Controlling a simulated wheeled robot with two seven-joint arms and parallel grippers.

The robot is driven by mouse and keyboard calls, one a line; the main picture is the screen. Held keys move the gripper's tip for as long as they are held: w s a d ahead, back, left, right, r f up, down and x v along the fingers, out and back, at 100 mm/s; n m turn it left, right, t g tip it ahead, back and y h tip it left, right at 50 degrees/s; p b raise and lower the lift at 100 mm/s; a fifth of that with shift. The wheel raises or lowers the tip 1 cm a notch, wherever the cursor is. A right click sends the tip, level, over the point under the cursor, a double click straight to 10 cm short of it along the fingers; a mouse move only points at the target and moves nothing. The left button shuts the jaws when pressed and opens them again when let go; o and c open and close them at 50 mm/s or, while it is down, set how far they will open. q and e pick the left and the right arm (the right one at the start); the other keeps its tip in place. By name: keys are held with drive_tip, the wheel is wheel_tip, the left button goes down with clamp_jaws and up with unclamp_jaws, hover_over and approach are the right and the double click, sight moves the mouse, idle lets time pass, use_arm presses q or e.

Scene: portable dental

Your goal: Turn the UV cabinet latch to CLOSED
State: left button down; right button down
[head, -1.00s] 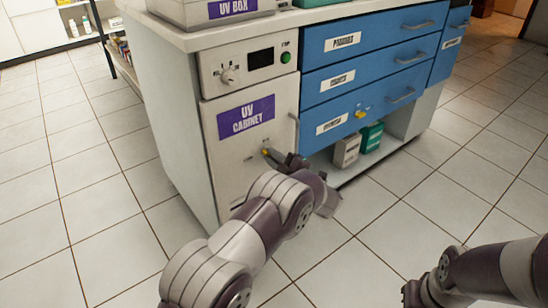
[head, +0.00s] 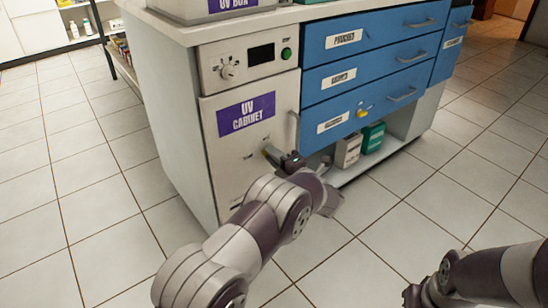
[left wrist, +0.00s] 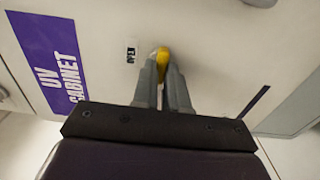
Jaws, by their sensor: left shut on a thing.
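The UV cabinet (head: 225,165) is a pale upright unit with a purple UV CABINET label (head: 246,114) on its door; the label also shows in the left wrist view (left wrist: 48,62). The yellow latch (left wrist: 162,62) sits on the door, between the fingertips of my left gripper (left wrist: 166,76). In the head view my left gripper (head: 271,153) is at the lower right of the door, shut on the latch, which it mostly hides there. A small dark mark (left wrist: 131,51) is beside the latch.
Blue drawers (head: 375,65) stand right of the cabinet, with boxes (head: 347,150) on the open shelf below. A vertical door handle (head: 294,130) is above my left gripper. A knob (head: 229,71) and green button (head: 286,54) are on the top panel. The tiled floor is clear.

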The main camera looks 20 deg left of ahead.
idle(0.4)
use_arm(q)
drive_tip(key=c, duration=1.2)
unclamp_jaws()
drive_tip(key=shift+o, duration=0.2)
drive_tip(key=shift+s+d, duration=0.1)
drive_tip(key=shift+d, duration=0.05)
drive_tip(key=p+v, duration=0.5)
drive_tip(key=v, duration=0.7)
drive_tip(key=shift+s+d+p, duration=0.15)
drive_tip(key=shift+s+p, duration=0.05)
drive_tip(key=shift+p, duration=0.15)
